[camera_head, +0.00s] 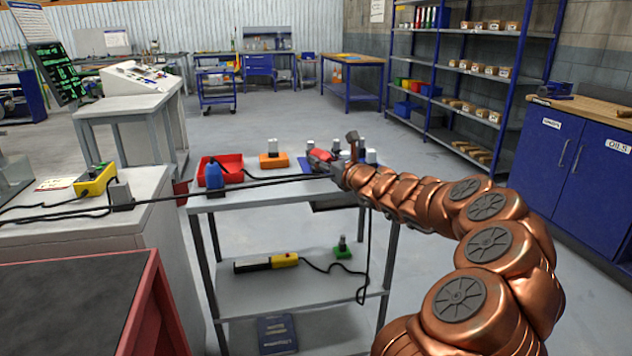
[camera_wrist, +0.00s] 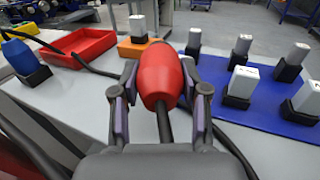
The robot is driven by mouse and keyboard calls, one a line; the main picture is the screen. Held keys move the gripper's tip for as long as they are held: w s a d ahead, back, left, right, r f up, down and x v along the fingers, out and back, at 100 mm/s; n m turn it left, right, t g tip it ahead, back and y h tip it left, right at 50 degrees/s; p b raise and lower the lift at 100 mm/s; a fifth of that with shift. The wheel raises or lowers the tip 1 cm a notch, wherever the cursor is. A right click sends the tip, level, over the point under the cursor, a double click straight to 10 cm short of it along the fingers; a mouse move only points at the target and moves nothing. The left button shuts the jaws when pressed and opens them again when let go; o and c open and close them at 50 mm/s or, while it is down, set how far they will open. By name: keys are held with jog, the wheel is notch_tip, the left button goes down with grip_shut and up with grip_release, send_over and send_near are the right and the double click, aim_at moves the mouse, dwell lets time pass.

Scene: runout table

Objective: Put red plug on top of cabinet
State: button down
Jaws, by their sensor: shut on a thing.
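The red plug (camera_wrist: 158,75) is in my gripper (camera_wrist: 159,90), with a finger on each side of its body. A black cable runs from its near end toward the wrist camera. In the head view the red plug (camera_head: 320,156) shows small at my gripper (camera_head: 326,163), over the right part of the grey table; the fingers are hard to make out there. A blue cabinet (camera_head: 575,160) with a wooden top (camera_head: 592,108) and white labels, one reading OILS, stands at the far right, apart from my gripper.
The grey table (camera_head: 245,200) carries a red tray (camera_wrist: 88,46), a blue plug (camera_wrist: 22,58), an orange block (camera_wrist: 130,48) and a blue mat (camera_wrist: 260,105) with several grey-white blocks. Black cables cross the table. Blue shelving (camera_head: 420,80) stands behind; open floor lies before the cabinet.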

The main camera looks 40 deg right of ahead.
aim_at(324, 184)
jog(key=shift+f+b, duration=0.55)
jog(key=shift+f, duration=2.05)
jog(key=c, duration=0.6)
grip_release()
jog(key=shift+s, duration=0.1)
jog(key=shift+s+p, duration=0.35)
jog(key=shift+s, duration=5.6)
